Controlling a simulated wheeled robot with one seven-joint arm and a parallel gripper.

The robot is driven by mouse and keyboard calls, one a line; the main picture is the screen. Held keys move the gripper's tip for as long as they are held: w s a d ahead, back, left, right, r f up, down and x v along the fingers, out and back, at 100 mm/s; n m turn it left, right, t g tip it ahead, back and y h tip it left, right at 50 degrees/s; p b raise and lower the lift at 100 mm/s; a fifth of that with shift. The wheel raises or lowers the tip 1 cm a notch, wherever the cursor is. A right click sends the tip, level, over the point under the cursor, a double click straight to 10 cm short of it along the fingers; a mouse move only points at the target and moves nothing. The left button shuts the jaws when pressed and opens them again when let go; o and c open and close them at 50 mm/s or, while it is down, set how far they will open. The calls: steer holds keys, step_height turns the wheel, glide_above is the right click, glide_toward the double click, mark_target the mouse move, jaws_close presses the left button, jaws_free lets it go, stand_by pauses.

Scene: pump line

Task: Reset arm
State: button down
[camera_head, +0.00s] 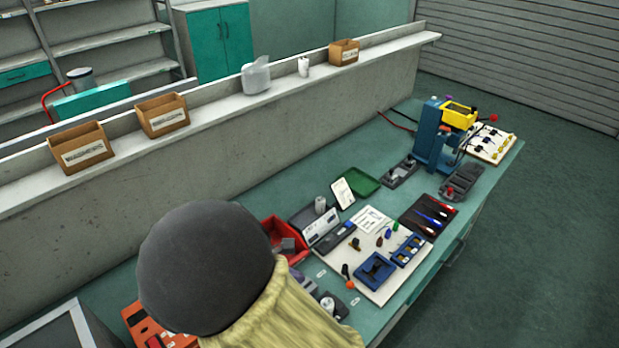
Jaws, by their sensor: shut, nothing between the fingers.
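My gripper is not in view. A large dark rounded part of my arm and a pale yellow ribbed sleeve fill the lower left of the head view, in front of the bench. They hide part of the bench top. No other object is named by the task.
The green workbench (391,126) runs along a grey wall. On it are a red bin (291,256), a white board (393,292) with blue fixtures, a dark tray of screwdrivers (428,217) and a blue press (429,135). Cardboard boxes (81,147) stand on the ledge. The floor at right is clear.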

steer(key=shift+d, duration=0.1)
steer(key=s+d+r+m+y, duration=0.1)
steer(key=d+r+m+y, duration=0.1)
steer(key=d+m, duration=0.5)
steer(key=s+d+r+m+g+y, duration=0.1)
steer(key=s+d+r+m+y, duration=0.1)
steer(key=d+m, duration=0.6)
steer(key=s+d+r+m+y, duration=0.1)
steer(key=d+r+m+y, duration=0.1)
steer(key=d+m, duration=0.6)
steer(key=shift+s+m+g+y, duration=0.35)
steer(key=shift+m+g+y, duration=0.05)
steer(key=shift+m, duration=0.4)
